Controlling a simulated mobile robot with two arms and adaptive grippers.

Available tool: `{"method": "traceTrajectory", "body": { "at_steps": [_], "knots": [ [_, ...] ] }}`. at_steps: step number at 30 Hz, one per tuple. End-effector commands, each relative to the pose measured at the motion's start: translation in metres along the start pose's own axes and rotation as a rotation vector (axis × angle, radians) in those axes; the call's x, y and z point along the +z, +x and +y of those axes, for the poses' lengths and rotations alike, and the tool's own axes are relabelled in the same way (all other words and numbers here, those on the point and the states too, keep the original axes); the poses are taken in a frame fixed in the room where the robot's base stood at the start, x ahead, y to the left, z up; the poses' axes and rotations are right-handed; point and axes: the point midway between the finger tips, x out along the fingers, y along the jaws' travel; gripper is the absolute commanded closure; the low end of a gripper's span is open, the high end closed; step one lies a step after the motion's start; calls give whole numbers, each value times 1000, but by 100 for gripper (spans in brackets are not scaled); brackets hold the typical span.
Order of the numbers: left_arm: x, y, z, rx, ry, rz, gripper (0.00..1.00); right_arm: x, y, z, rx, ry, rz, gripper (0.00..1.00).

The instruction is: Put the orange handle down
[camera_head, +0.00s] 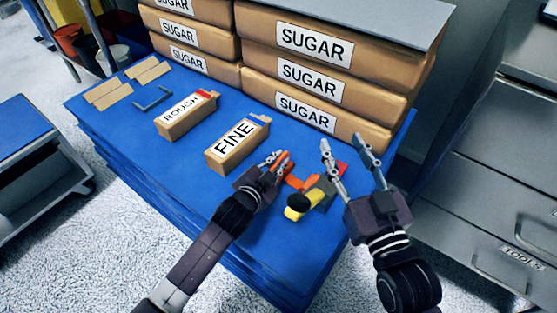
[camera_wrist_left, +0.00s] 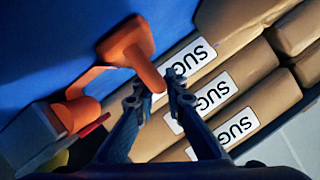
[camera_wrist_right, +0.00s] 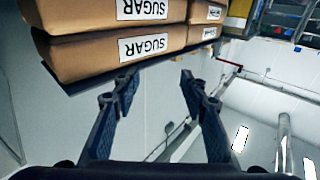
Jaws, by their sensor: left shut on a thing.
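The orange handle (camera_head: 294,182) is at my left gripper (camera_head: 275,160), above the front right part of the blue table (camera_head: 165,146). In the left wrist view, the orange handle (camera_wrist_left: 128,46) reaches between the fingertips of my left gripper (camera_wrist_left: 156,84), which is shut on it. Its other orange end runs toward a grey and yellow tool at the left edge; whether they touch is unclear. My right gripper (camera_head: 348,150) is open and empty, right of the handle. It also shows open in the right wrist view (camera_wrist_right: 158,88).
A yellow and black tool (camera_head: 301,206) lies beside the handle, with a red piece (camera_head: 342,169) behind. Boxes marked FINE (camera_head: 238,144) and ROUGH (camera_head: 187,116) stand to the left. Stacked sugar bags (camera_head: 320,85) block the back. Clear table lies left of the FINE box.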

Motion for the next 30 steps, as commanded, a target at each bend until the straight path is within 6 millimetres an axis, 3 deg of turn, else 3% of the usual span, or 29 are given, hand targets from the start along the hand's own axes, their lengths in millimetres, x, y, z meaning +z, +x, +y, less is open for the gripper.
{"method": "traceTrajectory", "body": {
  "at_steps": [1,2,3,7,18,30],
  "knots": [
    [1,0,0,-1,0,1,100,-1,0,0,0,0,5,60],
    [2,1,1,0,0,-1,88,-2,0,0,0,0,10,60],
    [1,0,1,0,0,-1,84,-2,0,0,0,0,11,60],
    [1,0,1,0,0,-1,72,-2,0,0,0,0,10,60],
    [-1,-2,0,0,0,0,72,0,0,0,0,1,-7,60],
    [-1,-43,-1,0,0,-2,72,72,-22,10,21,-5,-347,60]
  ]
}}
